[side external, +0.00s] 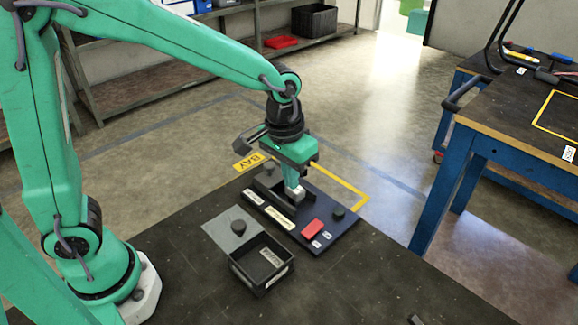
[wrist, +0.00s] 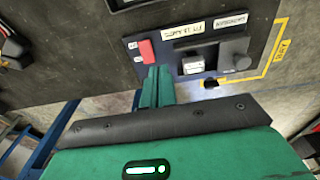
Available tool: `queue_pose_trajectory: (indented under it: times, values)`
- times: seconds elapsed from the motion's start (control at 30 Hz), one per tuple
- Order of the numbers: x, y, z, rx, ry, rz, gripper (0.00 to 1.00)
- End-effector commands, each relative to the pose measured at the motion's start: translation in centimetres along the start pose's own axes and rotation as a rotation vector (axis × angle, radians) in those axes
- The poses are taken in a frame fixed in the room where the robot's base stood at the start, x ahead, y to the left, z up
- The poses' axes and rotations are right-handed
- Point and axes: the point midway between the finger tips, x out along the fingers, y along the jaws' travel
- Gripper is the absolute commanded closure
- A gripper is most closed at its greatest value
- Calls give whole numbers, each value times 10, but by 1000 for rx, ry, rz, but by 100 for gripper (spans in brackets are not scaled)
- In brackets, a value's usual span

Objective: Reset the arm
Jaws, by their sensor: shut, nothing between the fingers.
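My gripper (side external: 291,174) hangs pointing down over the dark panel (side external: 345,238) on the bench in the side view. In the wrist view its green fingers (wrist: 158,72) are together with nothing between them. A pale grey block (side external: 298,193) sits in the panel's recess just below the fingers; in the wrist view the block (wrist: 193,66) is right of the fingertips. Whether fingers and block touch, I cannot tell. A red part (side external: 314,229) lies on the panel, also seen in the wrist view (wrist: 147,50).
A black open bin (side external: 238,268) with a label stands in front of the panel, beside a grey plate (side external: 229,228). Dark knobs (side external: 338,212) rise from the panel. A yellow outline with a BAY sign (side external: 249,161) borders it. A blue workbench (side external: 470,160) stands right. The front bench top is mostly clear.

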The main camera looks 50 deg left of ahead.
Motion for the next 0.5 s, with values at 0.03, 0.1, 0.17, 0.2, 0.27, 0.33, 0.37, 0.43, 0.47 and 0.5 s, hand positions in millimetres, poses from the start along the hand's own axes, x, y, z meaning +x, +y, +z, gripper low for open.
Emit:
queue_pose_trajectory:
  times: [0.03, 0.1, 0.17, 0.2, 0.27, 0.33, 0.37, 0.43, 0.47, 0.5]
  values:
    - [-11, -8, 4, -3, 21, 5, 100]
    - [-23, -17, 9, -3, 46, 10, 100]
    - [-32, -25, 15, -3, 66, 13, 100]
    - [-38, -30, 19, -3, 80, 15, 100]
    - [-47, -38, 25, -2, 101, 17, 100]
    - [-57, -46, 32, -2, 125, 18, 100]
    - [-61, -50, 36, -1, 136, 19, 100]
    - [-69, -58, 44, -2, 160, 19, 100]
    - [-72, -61, 47, -1, 171, 19, 100]
    - [-77, -66, 52, -1, 185, 18, 100]
